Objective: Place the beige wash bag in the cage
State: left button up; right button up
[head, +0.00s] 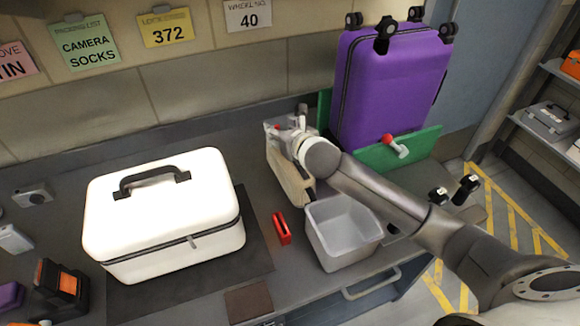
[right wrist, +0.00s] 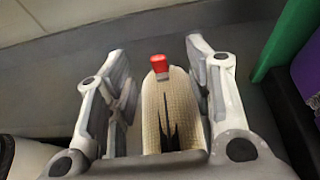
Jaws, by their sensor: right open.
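The beige wash bag (head: 289,182) stands on the grey counter between the white case and the purple suitcase. My right gripper (head: 290,133) is over its top and hides part of it. In the right wrist view the bag (right wrist: 150,112) shows as a beige, grid-textured shape with a red piece at its end. It lies between the two fingers of my right gripper (right wrist: 163,58), which are apart, with gaps on both sides. My left gripper is not in view. I cannot make out a cage.
A large white case (head: 160,215) sits on a dark mat at left. A grey open bin (head: 342,230) and a small red object (head: 282,228) are in front of the bag. A purple suitcase (head: 388,90) and a green panel (head: 415,148) stand close on the right. Shelves are far right.

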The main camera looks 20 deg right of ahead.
aim_at(278, 127)
jog(key=shift+x, duration=2)
jog(key=shift+r, duration=0.15)
jog(key=c, duration=1)
grip_shut()
